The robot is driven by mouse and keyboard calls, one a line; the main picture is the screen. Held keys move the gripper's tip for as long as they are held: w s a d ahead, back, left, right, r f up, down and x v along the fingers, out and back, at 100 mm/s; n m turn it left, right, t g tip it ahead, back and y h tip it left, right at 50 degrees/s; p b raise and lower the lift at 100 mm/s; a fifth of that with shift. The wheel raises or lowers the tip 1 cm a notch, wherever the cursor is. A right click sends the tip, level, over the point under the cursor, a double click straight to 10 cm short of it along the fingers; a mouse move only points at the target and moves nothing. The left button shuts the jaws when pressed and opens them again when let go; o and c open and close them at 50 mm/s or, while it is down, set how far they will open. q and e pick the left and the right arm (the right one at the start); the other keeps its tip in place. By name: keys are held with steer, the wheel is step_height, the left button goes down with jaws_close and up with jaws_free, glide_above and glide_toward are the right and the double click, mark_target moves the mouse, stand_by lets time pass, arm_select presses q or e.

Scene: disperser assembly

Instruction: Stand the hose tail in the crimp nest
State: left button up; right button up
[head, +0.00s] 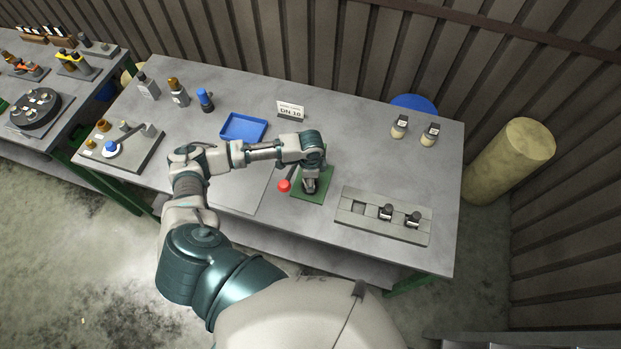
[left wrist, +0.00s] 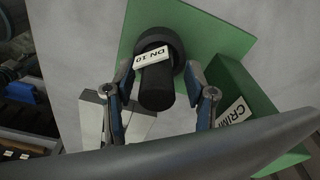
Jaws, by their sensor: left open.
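The hose tail (left wrist: 158,88) is a black cylinder with a white DN 10 label. In the left wrist view it stands inside the dark ring of the crimp nest (left wrist: 177,44) on a green base plate (left wrist: 215,35). My left gripper (left wrist: 160,70) is open, with one finger on each side of the hose tail. Gaps seem to show between fingers and tail, but contact lower down is hard to tell. In the head view my left gripper (head: 312,172) is above the green crimp base (head: 326,186) and hides much of the tail. My right gripper is not in view.
A red-knobbed lever (head: 284,186) sticks out left of the nest. A grey rack (head: 350,221) with two dark pieces and an empty slot is to the right. A blue tray (head: 243,127) and a DN 10 sign (head: 290,110) stand behind. The table's right end has free room.

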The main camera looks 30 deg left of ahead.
arm_select(q)
steer(key=shift+r, duration=0.25)
step_height(320, 180, up, 12)
steer(key=shift+f, duration=0.15)
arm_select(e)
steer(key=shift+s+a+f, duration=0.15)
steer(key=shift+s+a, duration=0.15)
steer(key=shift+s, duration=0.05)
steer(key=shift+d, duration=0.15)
